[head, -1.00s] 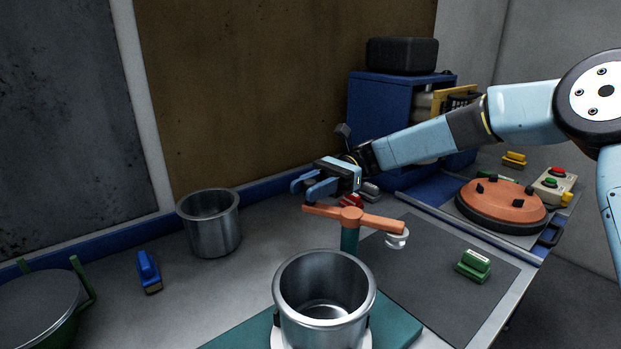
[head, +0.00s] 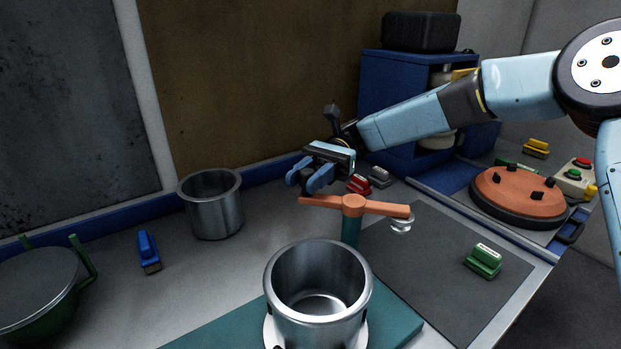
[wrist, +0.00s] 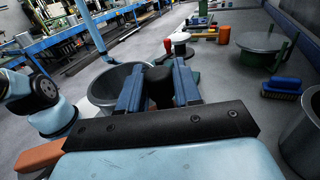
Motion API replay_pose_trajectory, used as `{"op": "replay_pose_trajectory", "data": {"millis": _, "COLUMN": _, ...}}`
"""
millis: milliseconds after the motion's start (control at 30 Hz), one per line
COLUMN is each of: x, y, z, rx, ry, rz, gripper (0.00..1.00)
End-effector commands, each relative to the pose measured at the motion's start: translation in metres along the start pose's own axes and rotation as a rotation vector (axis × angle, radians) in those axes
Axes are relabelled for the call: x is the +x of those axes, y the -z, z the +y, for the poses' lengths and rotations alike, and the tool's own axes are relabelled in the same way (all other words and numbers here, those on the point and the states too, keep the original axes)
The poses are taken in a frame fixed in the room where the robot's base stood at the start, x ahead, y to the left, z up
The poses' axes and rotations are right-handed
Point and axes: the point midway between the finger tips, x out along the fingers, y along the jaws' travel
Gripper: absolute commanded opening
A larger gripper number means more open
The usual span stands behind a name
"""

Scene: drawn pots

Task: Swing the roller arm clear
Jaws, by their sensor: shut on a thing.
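The roller arm (head: 353,205) is an orange bar on a teal post, with a pale roller (head: 400,225) hanging under its right end. A steel pot (head: 318,285) stands open on a round seat in front of it. My gripper (head: 310,178) is at the bar's left end, behind the pot. In the wrist view its blue fingers (wrist: 158,92) are shut on an upright black knob (wrist: 158,80), which appears to be the roller arm's handle. Part of the orange bar (wrist: 40,155) shows at lower left there, and the pot (wrist: 105,88) lies beyond the fingers.
A second steel pot (head: 212,205) and a blue brush (head: 148,250) stand at left, near a lidded green pot (head: 40,290). A green block (head: 484,261) lies on the dark mat (head: 440,260). Red and grey blocks lie behind the bar. An orange disc (head: 518,195) sits at right.

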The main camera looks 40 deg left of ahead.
Motion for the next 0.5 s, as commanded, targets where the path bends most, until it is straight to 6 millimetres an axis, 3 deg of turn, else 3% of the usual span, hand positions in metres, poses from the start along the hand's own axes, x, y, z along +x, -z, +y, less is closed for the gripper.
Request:
{"op": "replay_pose_trajectory", "data": {"millis": 100, "x": 0.0035, "y": -0.0009, "z": 0.0, "rx": 0.0, "ry": -0.011, "rz": -0.003, "gripper": 0.0}}
{"op": "replay_pose_trajectory", "data": {"millis": 133, "x": 0.0041, "y": -0.0008, "z": -0.0002, "rx": 0.0, "ry": -0.012, "rz": -0.003, "gripper": 0.34}}
{"op": "replay_pose_trajectory", "data": {"millis": 333, "x": 0.0048, "y": -0.0001, "z": -0.0011, "rx": 0.001, "ry": -0.012, "rz": -0.002, "gripper": 0.53}}
{"op": "replay_pose_trajectory", "data": {"millis": 500, "x": 0.0045, "y": 0.0002, "z": -0.0013, "rx": 0.001, "ry": -0.011, "rz": -0.001, "gripper": 0.54}}
